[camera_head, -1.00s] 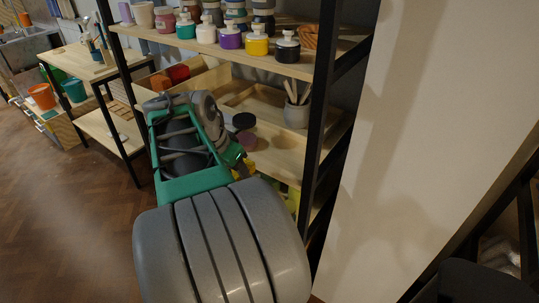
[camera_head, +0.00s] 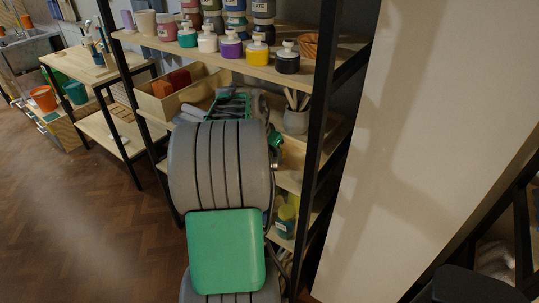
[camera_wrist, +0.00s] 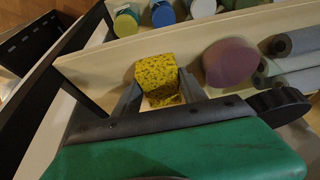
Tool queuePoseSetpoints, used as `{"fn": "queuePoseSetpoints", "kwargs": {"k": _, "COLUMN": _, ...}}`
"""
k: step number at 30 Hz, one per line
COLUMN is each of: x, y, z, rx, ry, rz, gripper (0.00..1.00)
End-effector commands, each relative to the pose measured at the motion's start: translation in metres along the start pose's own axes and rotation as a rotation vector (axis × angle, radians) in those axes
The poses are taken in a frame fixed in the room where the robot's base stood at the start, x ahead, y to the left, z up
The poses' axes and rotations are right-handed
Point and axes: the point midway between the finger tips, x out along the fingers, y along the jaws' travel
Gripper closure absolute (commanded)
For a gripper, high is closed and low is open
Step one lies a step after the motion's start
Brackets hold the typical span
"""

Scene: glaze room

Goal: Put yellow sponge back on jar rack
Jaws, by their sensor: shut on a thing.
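The yellow sponge (camera_wrist: 155,73), a speckled block, is between the two fingers of my gripper (camera_wrist: 158,92) in the wrist view. The gripper is shut on it. Pale board shows just behind and beside the sponge; I cannot tell whether it touches. The jar rack (camera_head: 312,150) is a black-framed unit with pale wooden shelves in the head view. My arm reaches into its middle level there and hides the gripper and the sponge.
A round purple piece (camera_wrist: 230,62) lies beside the sponge, with grey rolls (camera_wrist: 295,42) farther right. Jars stand past the board's edge. In the head view, a grey pot of tools (camera_head: 296,120) stands near the black post, and a wooden box (camera_head: 166,103) is left of my arm.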

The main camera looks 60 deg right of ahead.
Motion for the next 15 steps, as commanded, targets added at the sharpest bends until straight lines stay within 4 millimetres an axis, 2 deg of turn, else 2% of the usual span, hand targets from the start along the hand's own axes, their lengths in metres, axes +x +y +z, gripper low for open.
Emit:
{"fn": "queuePoseSetpoints", "kwargs": {"k": 6, "x": 0.0043, "y": -0.0001, "z": 0.0022, "rx": 0.000, "ry": 0.000, "rz": 0.000, "gripper": 0.89}}
{"fn": "queuePoseSetpoints", "kwargs": {"k": 7, "x": 0.0028, "y": -0.0001, "z": 0.0015, "rx": 0.000, "ry": 0.000, "rz": 0.000, "gripper": 0.48}}
{"fn": "queuePoseSetpoints", "kwargs": {"k": 15, "x": 0.0024, "y": -0.0001, "z": 0.0015, "rx": 0.000, "ry": 0.000, "rz": 0.000, "gripper": 0.29}}
